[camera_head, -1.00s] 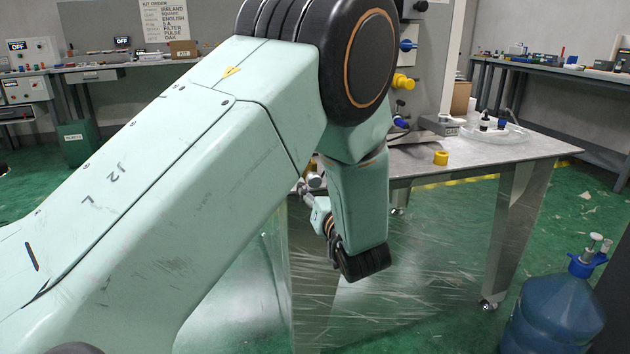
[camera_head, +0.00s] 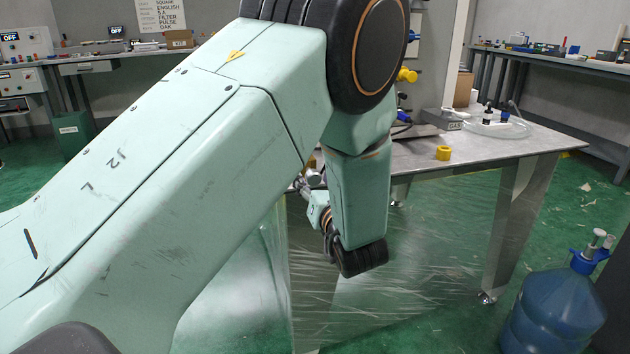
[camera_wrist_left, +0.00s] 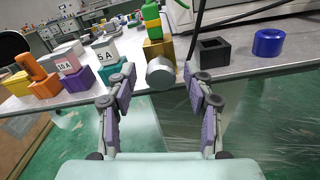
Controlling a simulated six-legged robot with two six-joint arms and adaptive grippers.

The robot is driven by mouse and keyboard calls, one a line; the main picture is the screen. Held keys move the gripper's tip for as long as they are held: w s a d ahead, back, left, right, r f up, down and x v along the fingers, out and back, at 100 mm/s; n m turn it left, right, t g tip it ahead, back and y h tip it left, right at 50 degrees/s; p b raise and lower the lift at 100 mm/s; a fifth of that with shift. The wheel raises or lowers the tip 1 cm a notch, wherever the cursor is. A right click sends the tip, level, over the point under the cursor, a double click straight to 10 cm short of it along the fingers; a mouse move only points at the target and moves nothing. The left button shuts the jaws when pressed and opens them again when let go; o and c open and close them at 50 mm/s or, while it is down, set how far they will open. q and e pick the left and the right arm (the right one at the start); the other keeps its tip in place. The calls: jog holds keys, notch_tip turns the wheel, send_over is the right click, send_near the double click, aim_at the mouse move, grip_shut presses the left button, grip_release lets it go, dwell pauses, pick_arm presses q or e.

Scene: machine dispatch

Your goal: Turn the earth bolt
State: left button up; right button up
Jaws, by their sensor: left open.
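The earth bolt is not clearly marked, but a round silver bolt head (camera_wrist_left: 160,73) shows in the left wrist view, in front of a brass block (camera_wrist_left: 157,50) with a green and yellow piece (camera_wrist_left: 151,18) above it at the table edge. My left gripper (camera_wrist_left: 159,80) is open, its two purple-padded fingers pointing toward the table, one on each side of the silver head in the picture. I cannot tell whether they touch it. In the head view my own left arm hides the bolt and most of the gripper. My right gripper is not in view.
A blue water bottle (camera_head: 553,312) stands on the floor at right.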

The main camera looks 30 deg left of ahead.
pick_arm(q)
jog(key=shift+f, duration=0.1)
jog(key=c, duration=0.4)
grip_shut()
jog(key=shift+m, duration=0.3)
